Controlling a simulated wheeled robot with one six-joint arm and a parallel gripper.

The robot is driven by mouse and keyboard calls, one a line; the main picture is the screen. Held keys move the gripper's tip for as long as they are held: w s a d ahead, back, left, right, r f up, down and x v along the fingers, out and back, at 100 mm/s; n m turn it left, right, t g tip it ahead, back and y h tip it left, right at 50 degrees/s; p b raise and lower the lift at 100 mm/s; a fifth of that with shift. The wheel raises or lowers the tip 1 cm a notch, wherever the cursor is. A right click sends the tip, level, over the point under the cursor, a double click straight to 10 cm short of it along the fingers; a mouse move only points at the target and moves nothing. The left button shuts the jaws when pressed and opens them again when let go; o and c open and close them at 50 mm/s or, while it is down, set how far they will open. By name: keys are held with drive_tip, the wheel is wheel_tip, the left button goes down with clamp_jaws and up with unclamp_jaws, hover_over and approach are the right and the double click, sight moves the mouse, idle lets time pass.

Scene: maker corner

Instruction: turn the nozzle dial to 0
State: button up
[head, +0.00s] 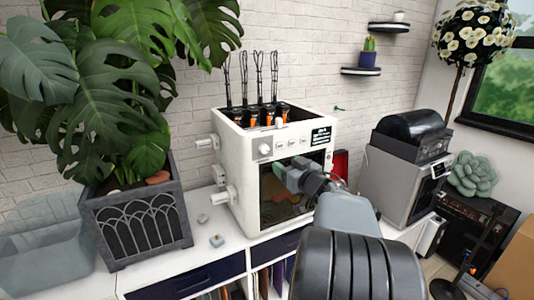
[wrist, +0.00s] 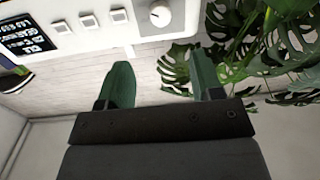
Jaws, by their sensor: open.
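The white machine (head: 232,157) stands on the white cabinet with a control panel across its front top. A round knob (head: 265,150), seemingly the nozzle dial, sits at the panel's left end; it also shows at the top of the wrist view (wrist: 160,14), where the panel looks upside down. Its setting is too small to read. A dark display (head: 320,137) with white text sits at the panel's right end; I cannot read it. My gripper (head: 277,167) is in front of the machine, just below the panel. Its green fingers (wrist: 162,80) are apart and empty, not visibly touching the knob.
Square buttons (head: 293,143) sit between the knob and the display. Several orange-and-black parts with thin upright stems (head: 269,112) stand on the machine's top. A large potted plant (head: 135,218) is at left. A grey machine (head: 392,184) stands at right. Small grey blocks (head: 217,241) lie on the cabinet.

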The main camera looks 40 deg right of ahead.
sight(266, 151)
drive_tip(key=w, duration=0.3)
drive_tip(key=w+p, duration=0.1)
drive_tip(key=w, duration=0.7)
drive_tip(key=shift+w+d, duration=0.25)
drive_tip(key=shift+d, duration=0.15)
drive_tip(key=shift+c, duration=0.3)
drive_tip(key=c, duration=0.9)
drive_tip(key=shift+o, duration=0.2)
